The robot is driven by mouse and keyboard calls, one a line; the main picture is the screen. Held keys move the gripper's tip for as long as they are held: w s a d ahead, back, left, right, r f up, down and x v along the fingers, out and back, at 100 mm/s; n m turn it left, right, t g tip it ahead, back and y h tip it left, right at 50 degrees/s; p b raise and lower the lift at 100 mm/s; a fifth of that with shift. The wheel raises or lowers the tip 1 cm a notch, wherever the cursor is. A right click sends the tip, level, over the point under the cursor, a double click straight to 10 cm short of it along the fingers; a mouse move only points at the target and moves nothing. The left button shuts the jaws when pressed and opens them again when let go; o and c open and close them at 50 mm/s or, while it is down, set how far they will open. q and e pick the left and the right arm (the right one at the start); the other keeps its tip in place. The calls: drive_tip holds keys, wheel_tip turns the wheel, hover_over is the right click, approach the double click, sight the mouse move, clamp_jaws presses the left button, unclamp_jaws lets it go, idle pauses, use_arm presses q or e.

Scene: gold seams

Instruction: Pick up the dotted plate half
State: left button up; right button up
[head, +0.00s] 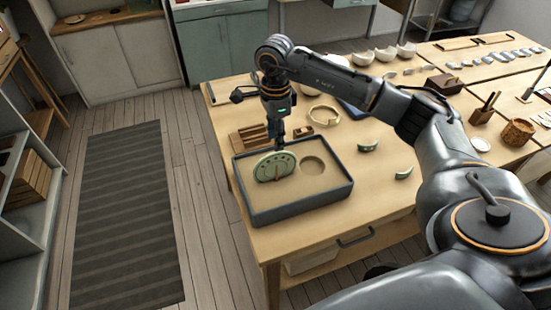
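A pale green plate piece (274,167) with dots near its edge is at the left part of a grey-rimmed tray (297,214) filled with sand-coloured material. It looks tilted up, but I cannot tell whether it rests in the sand. My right gripper (279,142) points down at the top edge of this piece. The fingers are small and dark here, and I cannot tell whether they are closed on it. A round hollow (313,165) shows in the sand to the right of the piece. My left gripper is not in view.
A wooden rack (249,137) and a pale ring-shaped piece (323,114) lie behind the tray. Curved shards (368,146) lie to its right. White bowls (385,54) and a woven basket (518,132) stand farther off. A striped mat (125,215) lies on the floor at left.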

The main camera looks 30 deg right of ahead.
sight(275, 154)
drive_tip(key=shift+f, duration=0.8)
wheel_tip(275, 154, down, 4)
drive_tip(key=p, duration=0.2)
drive_tip(key=shift+s+a+p, duration=0.1)
drive_tip(key=shift+s+p, duration=0.05)
drive_tip(key=shift+p, duration=0.2)
drive_tip(key=shift+f, duration=0.65)
clamp_jaws()
